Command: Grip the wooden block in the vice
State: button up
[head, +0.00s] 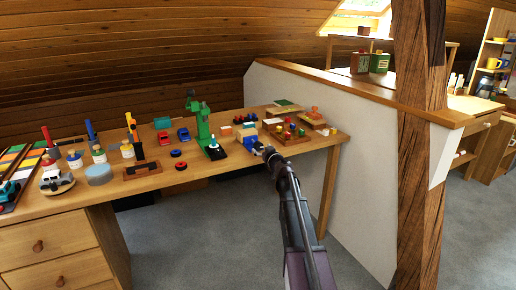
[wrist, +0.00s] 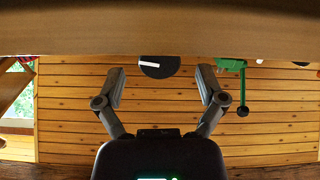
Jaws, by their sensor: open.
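The blue vice (head: 250,142) stands near the right end of the wooden workbench in the head view, small and partly covered by my gripper. A pale wooden block (head: 246,131) shows at the vice, just behind its blue front. I cannot tell whether the jaws touch it. My gripper (head: 267,152) is just right of the vice and close to it. In the wrist view my gripper (wrist: 160,80) is open, its fingers wide apart with nothing held between them. A dark rounded thing with a white streak (wrist: 159,67) shows beyond the fingertips; I cannot tell what it is.
A green press (head: 202,125) stands left of the vice; its green part also shows in the wrist view (wrist: 232,65). Small coloured pieces and trays (head: 288,134) crowd the bench's right end. A white half-wall (head: 350,150) and timber post (head: 417,140) stand to the right.

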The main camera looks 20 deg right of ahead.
jog(key=shift+w, duration=1.3)
jog(key=c, duration=1.1)
